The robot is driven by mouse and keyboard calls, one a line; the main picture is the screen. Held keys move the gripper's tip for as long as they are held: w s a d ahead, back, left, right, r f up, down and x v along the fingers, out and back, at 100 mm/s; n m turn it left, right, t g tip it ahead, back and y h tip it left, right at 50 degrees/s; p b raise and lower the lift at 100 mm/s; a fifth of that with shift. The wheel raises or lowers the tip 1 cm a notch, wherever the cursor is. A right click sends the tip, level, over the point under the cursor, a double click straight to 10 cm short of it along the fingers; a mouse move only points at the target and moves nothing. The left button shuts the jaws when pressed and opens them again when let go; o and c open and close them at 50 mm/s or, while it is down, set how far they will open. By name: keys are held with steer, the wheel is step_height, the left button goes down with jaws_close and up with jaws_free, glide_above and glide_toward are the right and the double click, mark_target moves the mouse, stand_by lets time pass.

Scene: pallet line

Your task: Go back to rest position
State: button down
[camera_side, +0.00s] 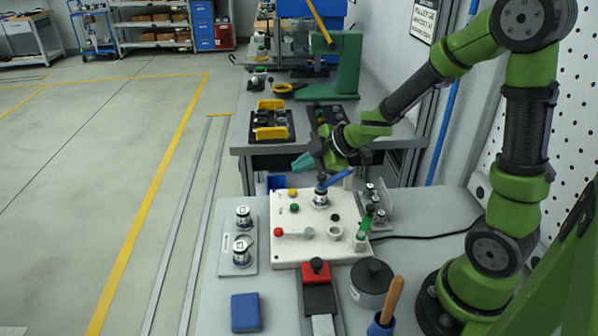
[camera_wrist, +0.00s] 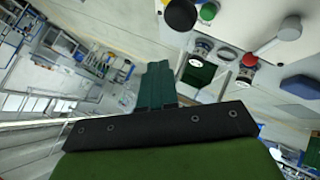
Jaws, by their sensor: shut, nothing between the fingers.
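My gripper (camera_side: 299,163) is above the back edge of the white panel, its teal fingers pointing left. In the wrist view its fingers (camera_wrist: 157,84) are pressed together with nothing between them. The white panel (camera_side: 290,250) carries coloured buttons, a lever with a red knob (camera_side: 279,232) and an upright metal cylinder (camera_side: 320,197) near its back. My gripper is apart from the panel and the cylinder. The red knob also shows in the wrist view (camera_wrist: 249,60).
A plate (camera_side: 241,268) with two metal cylinders lies left of the panel. A blue block (camera_side: 245,312), a dark round pot (camera_side: 371,278) and a cup with a wooden handle (camera_side: 392,299) stand in front. A green press (camera_side: 346,68) stands behind. The floor at left is open.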

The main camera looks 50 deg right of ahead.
steer(key=s+d+r+m+t+h, duration=0.1)
steer(key=s+d+r+m+h, duration=0.15)
steer(key=r+m, duration=0.25)
steer(key=s+d+r+m+h, duration=0.1)
steer(key=s+r+m+h, duration=0.15)
steer(key=r+m, duration=0.2)
steer(key=s+a+r+m+g+y, duration=0.2)
steer(key=s+a+m, duration=0.5)
steer(key=s, duration=0.6)
steer(key=a+g+y, duration=0.1)
steer(key=a+y, duration=0.1)
steer(key=shift+a+r, duration=0.15)
steer(key=shift+a, duration=0.2)
steer(key=shift+w, duration=0.1)
